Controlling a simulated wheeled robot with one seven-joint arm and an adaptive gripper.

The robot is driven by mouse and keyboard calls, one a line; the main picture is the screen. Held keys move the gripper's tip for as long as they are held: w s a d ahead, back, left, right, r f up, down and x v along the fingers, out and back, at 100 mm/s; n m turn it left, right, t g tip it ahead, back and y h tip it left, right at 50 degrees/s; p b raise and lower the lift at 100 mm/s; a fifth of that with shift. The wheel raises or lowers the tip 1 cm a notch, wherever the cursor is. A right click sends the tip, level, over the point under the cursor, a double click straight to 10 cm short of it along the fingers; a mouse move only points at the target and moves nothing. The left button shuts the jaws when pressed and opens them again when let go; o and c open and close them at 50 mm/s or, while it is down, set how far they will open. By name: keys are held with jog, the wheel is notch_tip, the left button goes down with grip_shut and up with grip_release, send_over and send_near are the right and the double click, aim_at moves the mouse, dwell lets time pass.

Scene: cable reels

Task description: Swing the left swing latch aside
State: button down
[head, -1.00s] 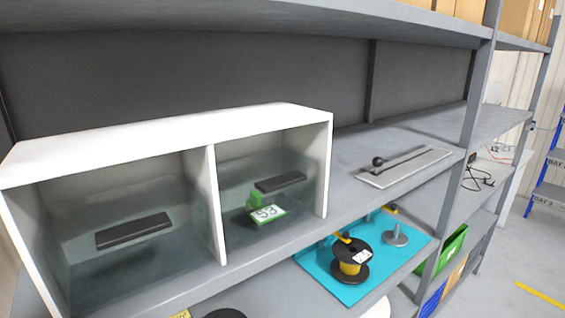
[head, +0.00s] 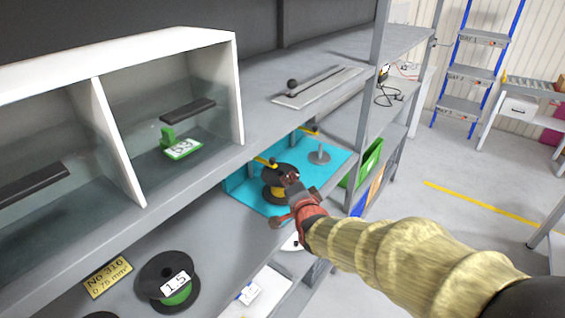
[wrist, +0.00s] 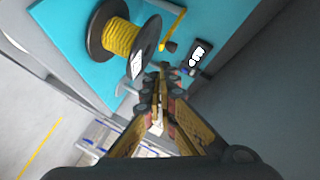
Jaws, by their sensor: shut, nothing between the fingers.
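The left swing latch (head: 266,162) is a yellow bar at the upper left of the black reel of yellow wire (head: 275,186) on the cyan board (head: 244,190). In the wrist view a yellow latch (wrist: 174,23) with a dark knob lies beside the reel (wrist: 121,38); it looks like the left one. My gripper (head: 290,180) is shut and empty, in front of the reel in the head view. In the wrist view its fingertips (wrist: 164,68) are near the knob and the reel's rim; I cannot tell whether they touch. My gripper hides part of the reel.
A second yellow latch (head: 309,131) and a bare grey spindle (head: 319,154) are to the right on the board. A dark device (wrist: 197,57) shows close to the fingertips.

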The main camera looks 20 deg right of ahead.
aim_at(285, 170)
jog(key=w+d+m+t, duration=0.1)
jog(key=w+m, duration=0.1)
jog(key=w, duration=0.2)
jog(key=w+d+f+m+t+h+b, duration=0.1)
jog(key=w+d+m, duration=0.1)
jog(key=w, duration=0.3)
jog(key=w+d+f+m+t+h+b, duration=0.1)
jog(key=w+d, duration=0.1)
jog(key=w, duration=0.2)
jog(key=shift+w+d+m, duration=0.1)
jog(key=shift+w+m, duration=0.1)
jog(key=shift+m, duration=0.2)
jog(key=s+a, duration=0.1)
jog(key=a, duration=0.2)
jog(key=shift+s+b, duration=0.35)
jog(key=shift+b, duration=0.05)
jog(key=shift+s+a, duration=0.15)
jog(key=shift+a, duration=0.2)
jog(key=shift+a, duration=0.1)
